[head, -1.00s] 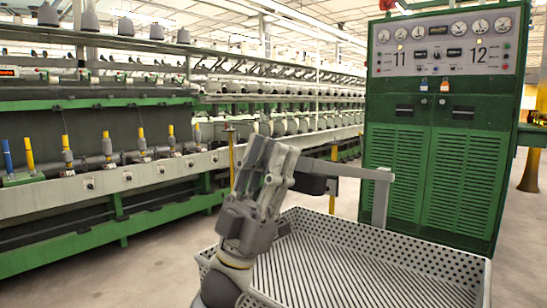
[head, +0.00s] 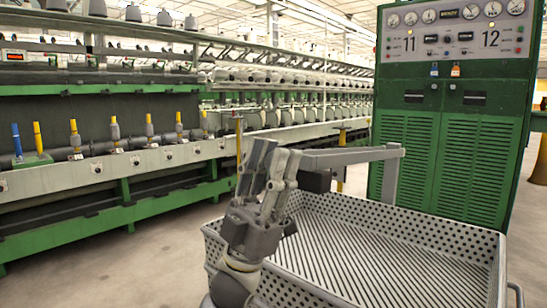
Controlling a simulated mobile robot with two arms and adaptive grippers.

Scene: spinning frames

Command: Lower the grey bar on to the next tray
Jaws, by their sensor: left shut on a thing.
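My left gripper (head: 274,162) points up in the middle of the head view, in front of the tray's left back corner. It is shut on the grey bar (head: 352,157), which reaches right from the fingers and rises slightly. A short grey leg hangs from the bar's right end, over the tray's back rim. A black block shows under the bar beside the fingers. The pale perforated tray (head: 436,233) with a slatted floor looks empty. The bar is above it; I cannot tell whether the leg touches the rim. My right gripper is not in view.
A green control cabinet (head: 447,150) numbered 11 and 12 stands behind the tray. A long green spinning frame (head: 110,170) with yellow-topped spindles and one blue-topped one runs along the left. Bare floor (head: 110,255) lies between it and the tray.

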